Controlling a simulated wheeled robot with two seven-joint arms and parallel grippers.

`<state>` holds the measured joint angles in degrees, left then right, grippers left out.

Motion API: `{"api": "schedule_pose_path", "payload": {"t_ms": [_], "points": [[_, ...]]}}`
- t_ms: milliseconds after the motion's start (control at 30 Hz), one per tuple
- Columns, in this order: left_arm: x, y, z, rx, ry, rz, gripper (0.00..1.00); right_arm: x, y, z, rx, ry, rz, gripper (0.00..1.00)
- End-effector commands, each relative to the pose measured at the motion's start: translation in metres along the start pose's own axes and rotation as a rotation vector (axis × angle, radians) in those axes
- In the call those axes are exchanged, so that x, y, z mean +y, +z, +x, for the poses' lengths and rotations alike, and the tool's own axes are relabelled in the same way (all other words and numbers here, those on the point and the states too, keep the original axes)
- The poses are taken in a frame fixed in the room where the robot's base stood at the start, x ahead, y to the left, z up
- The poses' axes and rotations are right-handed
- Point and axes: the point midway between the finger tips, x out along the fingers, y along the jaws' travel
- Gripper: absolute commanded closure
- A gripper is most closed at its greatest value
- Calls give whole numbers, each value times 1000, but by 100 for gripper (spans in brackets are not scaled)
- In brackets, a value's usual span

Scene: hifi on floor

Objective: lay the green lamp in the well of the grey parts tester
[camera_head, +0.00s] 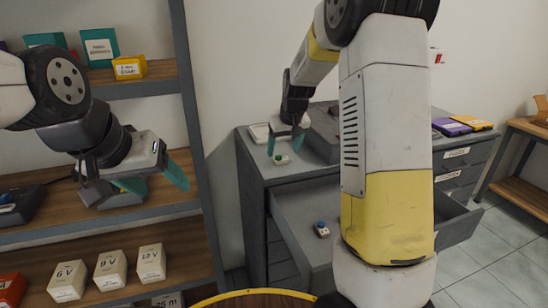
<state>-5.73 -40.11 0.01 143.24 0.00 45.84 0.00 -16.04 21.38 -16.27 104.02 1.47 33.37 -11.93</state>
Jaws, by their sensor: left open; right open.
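A small green lamp (281,159) with a pale base lies on top of the grey drawer cabinet, near its left end. My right gripper (285,146) is open above the lamp, its teal fingers pointing down on either side of it; whether they touch it I cannot tell. A dark grey box (321,144) stands just right of the lamp, partly hidden by my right arm. It may be the grey parts tester, but I cannot make out a well. My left gripper (152,184) is open and empty in front of the shelves at left.
The grey cabinet (256,170) has an open drawer (290,205) holding a small blue-topped part (321,229). A white item (259,133) lies behind the lamp. Shelves at left carry labelled boxes (110,269) and a dark device (22,207). A round wooden top (258,300) is at the bottom.

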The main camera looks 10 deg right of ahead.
Motion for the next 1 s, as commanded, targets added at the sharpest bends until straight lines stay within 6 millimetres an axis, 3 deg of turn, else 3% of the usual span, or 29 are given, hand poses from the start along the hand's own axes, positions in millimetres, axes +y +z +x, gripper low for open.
{"api": "schedule_pose_path", "payload": {"t_ms": [233, 567, 900, 1000], "points": [[0, 0, 0, 0, 0, 0, 34, 2, -2, 37, -2, 0, 0, 29], [0, 0, 0, 0, 0, 0, 34, 2, -2, 43, 0, 0, 0, 31], [0, 0, 0, 0, 0, 0, 34, 2, -2, 43, 0, 0, 0, 98], [0, 0, 0, 0, 0, 0, 34, 2, -2, 43, 0, 0, 0, 100]]}}
